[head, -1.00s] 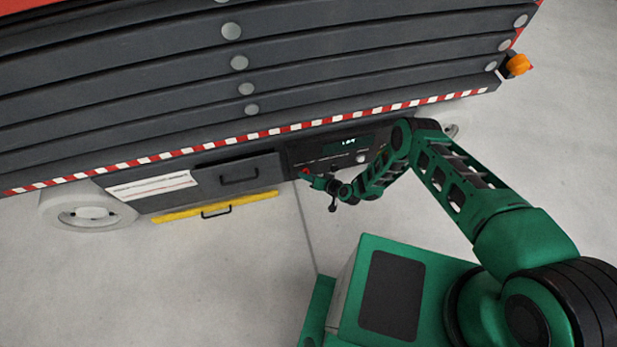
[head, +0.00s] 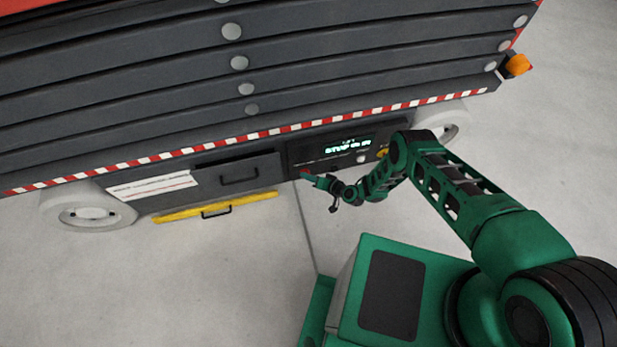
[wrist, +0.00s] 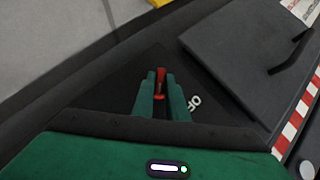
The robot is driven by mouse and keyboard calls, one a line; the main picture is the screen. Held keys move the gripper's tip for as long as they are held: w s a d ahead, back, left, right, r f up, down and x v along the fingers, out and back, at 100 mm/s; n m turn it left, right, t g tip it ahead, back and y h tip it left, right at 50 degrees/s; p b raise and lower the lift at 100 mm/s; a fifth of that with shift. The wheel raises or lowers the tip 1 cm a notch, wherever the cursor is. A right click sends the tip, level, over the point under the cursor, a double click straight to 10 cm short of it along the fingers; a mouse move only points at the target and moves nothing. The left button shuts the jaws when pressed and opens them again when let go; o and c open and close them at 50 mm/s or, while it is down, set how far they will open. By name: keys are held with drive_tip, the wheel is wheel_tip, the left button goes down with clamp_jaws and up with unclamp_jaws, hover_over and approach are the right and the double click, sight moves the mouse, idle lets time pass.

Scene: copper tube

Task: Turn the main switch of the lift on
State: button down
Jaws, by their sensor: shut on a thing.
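The main switch is a small red handle (wrist: 160,78) on the lift's dark panel, in the middle of the wrist view. The green fingers of my gripper (wrist: 160,88) are shut on it, one on each side. The lift's panel has a lit display (head: 348,146) with bright green text, too small to read surely.
A white button (head: 361,159) and a yellow-orange knob (head: 383,153) sit right of the handle, the knob close to my arm. A dark drawer (head: 238,172) with a handle is on the left, above a yellow bar (head: 215,207). The floor in front is clear.

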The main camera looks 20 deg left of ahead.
drive_tip(key=shift+d+f+y, duration=0.3)
drive_tip(key=shift+d+f, duration=0.05)
drive_tip(key=shift+d, duration=0.1)
drive_tip(key=shift+w, duration=0.1)
drive_tip(key=c, duration=1.8)
unclamp_jaws()
drive_tip(key=shift+a, duration=0.1)
drive_tip(key=shift+o, duration=0.2)
drive_tip(key=shift+a+r, duration=0.15)
drive_tip(key=shift+r, duration=0.1)
drive_tip(key=v, duration=1)
drive_tip(key=shift+d, duration=0.45)
